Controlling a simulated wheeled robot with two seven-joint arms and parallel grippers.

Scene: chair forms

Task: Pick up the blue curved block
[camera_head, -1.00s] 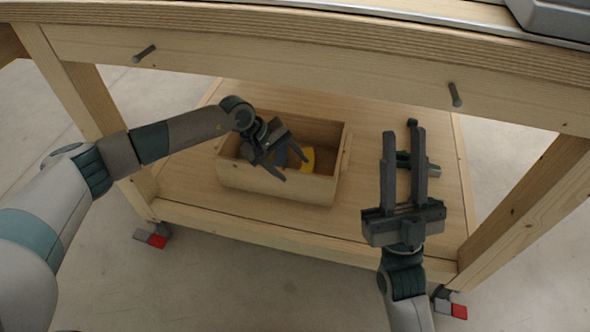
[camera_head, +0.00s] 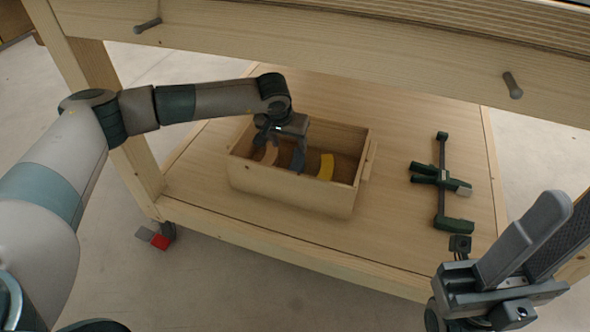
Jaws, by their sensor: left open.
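The blue curved block (camera_head: 298,161) stands in the open wooden box (camera_head: 290,191) on the lower shelf, between a tan curved block (camera_head: 268,154) and a yellow curved block (camera_head: 326,167). Its upper part is partly hidden by my gripper. My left gripper (camera_head: 287,147) is open and points down into the box, just above or around the blue block; I cannot tell whether it touches it. My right gripper (camera_head: 548,232) is at the lower right, in front of the shelf, with its two fingers apart and nothing between them.
A dark green clamp (camera_head: 441,185) lies on the shelf (camera_head: 400,225) right of the box. The table's front beam (camera_head: 330,60) runs above the shelf, with table legs at both sides. The shelf is clear between the box and the clamp.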

